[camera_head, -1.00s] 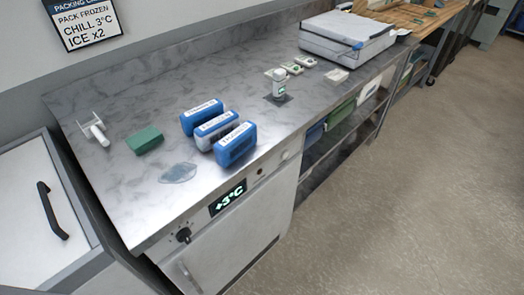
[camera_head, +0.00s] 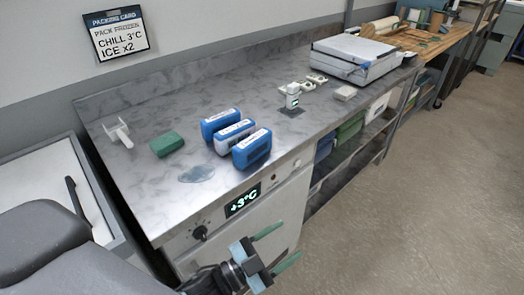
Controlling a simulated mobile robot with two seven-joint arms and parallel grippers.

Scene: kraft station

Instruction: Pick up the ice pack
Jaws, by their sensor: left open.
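Three ice packs stand side by side on the metal counter: a blue one at the back (camera_head: 221,123), a white-and-blue one in the middle (camera_head: 235,136) and a blue one at the front (camera_head: 252,149). My left gripper (camera_head: 278,247) is in the lower middle of the view. Its two green-tipped fingers are apart with nothing between them. It is in front of the counter, nearer to me than the packs and apart from them. My right gripper is not in view.
A green block (camera_head: 167,144) and a white holder (camera_head: 118,133) lie left of the packs. A wet patch (camera_head: 197,174) is near the front. The metal counter (camera_head: 180,103) is clear behind the packs.

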